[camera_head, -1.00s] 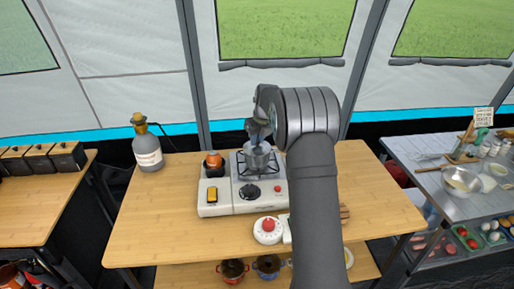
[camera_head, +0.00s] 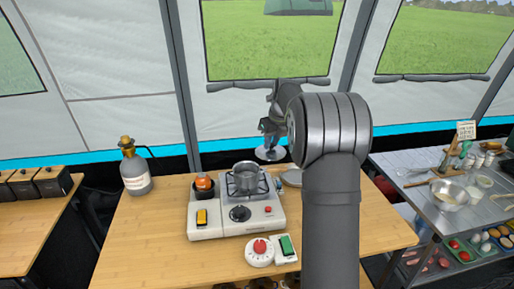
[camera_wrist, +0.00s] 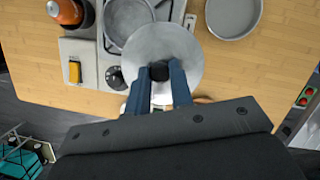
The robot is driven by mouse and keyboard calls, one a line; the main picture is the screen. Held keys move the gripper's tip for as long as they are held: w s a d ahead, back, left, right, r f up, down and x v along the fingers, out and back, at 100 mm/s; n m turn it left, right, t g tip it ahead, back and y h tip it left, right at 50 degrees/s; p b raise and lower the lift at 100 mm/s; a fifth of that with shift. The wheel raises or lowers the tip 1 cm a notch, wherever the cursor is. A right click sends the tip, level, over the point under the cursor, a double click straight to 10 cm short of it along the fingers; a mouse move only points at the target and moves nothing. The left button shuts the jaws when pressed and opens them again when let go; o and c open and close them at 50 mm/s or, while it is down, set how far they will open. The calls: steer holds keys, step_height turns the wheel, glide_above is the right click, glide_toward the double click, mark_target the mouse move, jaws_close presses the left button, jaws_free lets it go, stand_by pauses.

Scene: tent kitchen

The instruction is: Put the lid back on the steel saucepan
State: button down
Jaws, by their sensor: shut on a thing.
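The steel saucepan (camera_head: 245,180) stands upright and uncovered on the stove's burner. It also shows in the wrist view (camera_wrist: 126,22), partly hidden by the lid. The lid, a round steel disc with a black knob (camera_wrist: 180,48), is held in the air above and to the right of the saucepan; it also shows in the head view (camera_head: 270,154). My gripper (camera_wrist: 159,78) is shut on the lid's knob, with blue fingers on either side of it. It also shows in the head view (camera_head: 270,136), partly hidden by my arm.
The white stove (camera_head: 205,220) has an orange-topped dark item (camera_head: 204,187) beside the burner. A shallow grey pan (camera_wrist: 235,16) lies right of the stove. A bottle (camera_head: 135,172) stands at left; the wooden table (camera_head: 150,235) is bare nearby.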

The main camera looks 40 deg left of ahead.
steer(key=shift+w+d+r, duration=0.15)
steer(key=shift+d+r, duration=0.2)
steer(key=shift+d, duration=0.25)
steer(key=shift+r, duration=0.1)
steer(key=s+a+f, duration=0.2)
steer(key=s+a, duration=0.1)
steer(key=a, duration=0.7)
steer(key=shift+d+x, duration=0.2)
steer(key=shift+x, duration=0.75)
steer(key=shift+d+x, duration=0.2)
steer(key=shift+x, duration=0.75)
steer(key=shift+d+x, duration=0.2)
steer(key=shift+x, duration=0.75)
steer(key=shift+s+f, duration=0.1)
steer(key=shift+f, duration=0.25)
steer(key=c, duration=0.7)
jaws_free()
steer(key=shift+r, duration=0.1)
